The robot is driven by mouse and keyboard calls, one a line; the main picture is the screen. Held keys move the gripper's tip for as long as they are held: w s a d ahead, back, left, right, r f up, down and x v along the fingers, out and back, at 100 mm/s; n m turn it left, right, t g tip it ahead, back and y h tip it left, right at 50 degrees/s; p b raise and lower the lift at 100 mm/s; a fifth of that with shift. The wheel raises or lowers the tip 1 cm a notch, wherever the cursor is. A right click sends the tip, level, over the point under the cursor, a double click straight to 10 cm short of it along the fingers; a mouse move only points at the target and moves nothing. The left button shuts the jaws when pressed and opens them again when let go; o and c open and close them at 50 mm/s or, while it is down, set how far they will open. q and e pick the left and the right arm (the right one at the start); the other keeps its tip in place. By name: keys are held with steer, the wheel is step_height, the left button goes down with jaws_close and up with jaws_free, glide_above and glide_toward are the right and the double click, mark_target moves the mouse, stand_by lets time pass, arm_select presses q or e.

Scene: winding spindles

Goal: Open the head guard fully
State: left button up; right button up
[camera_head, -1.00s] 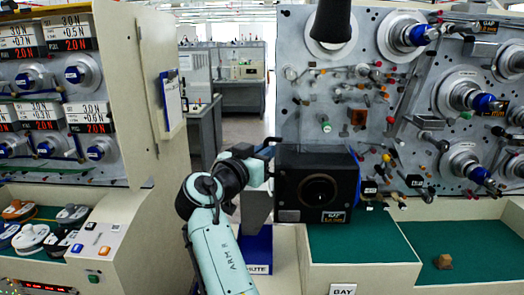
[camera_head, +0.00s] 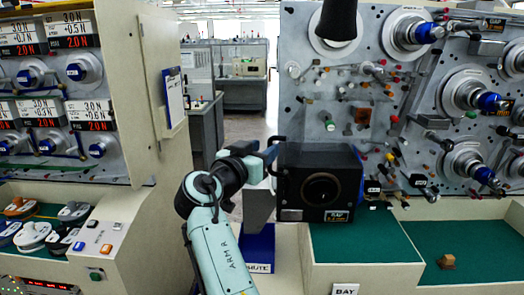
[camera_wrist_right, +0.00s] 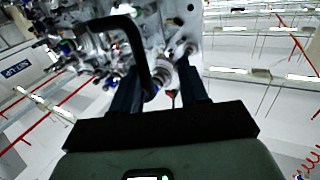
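A black box-shaped cover (camera_head: 291,200) with a round dark opening in its front stands at the left edge of the grey spindle panel; I take it for the head guard, and it looks closed. My right gripper (camera_head: 272,152) is at the cover's upper left edge, its tips partly hidden there. In the right wrist view the two dark fingers (camera_wrist_right: 160,92) stand apart, with open space between them. A bent black bar (camera_wrist_right: 137,45), perhaps a handle, passes close to the left finger; I cannot tell if they touch. My left gripper is not in view.
The grey panel (camera_head: 430,85) carries several spindles and coloured knobs right of the cover. Green trays (camera_head: 365,240) lie below it. A cabinet with dials (camera_head: 150,100) is at the left.

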steer(key=shift+a+f, duration=0.1)
steer(key=shift+f, duration=0.05)
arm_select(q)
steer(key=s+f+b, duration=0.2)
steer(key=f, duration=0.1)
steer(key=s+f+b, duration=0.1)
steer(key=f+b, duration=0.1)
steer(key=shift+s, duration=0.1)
arm_select(e)
steer(key=v, duration=1.3)
steer(key=shift+s, duration=0.2)
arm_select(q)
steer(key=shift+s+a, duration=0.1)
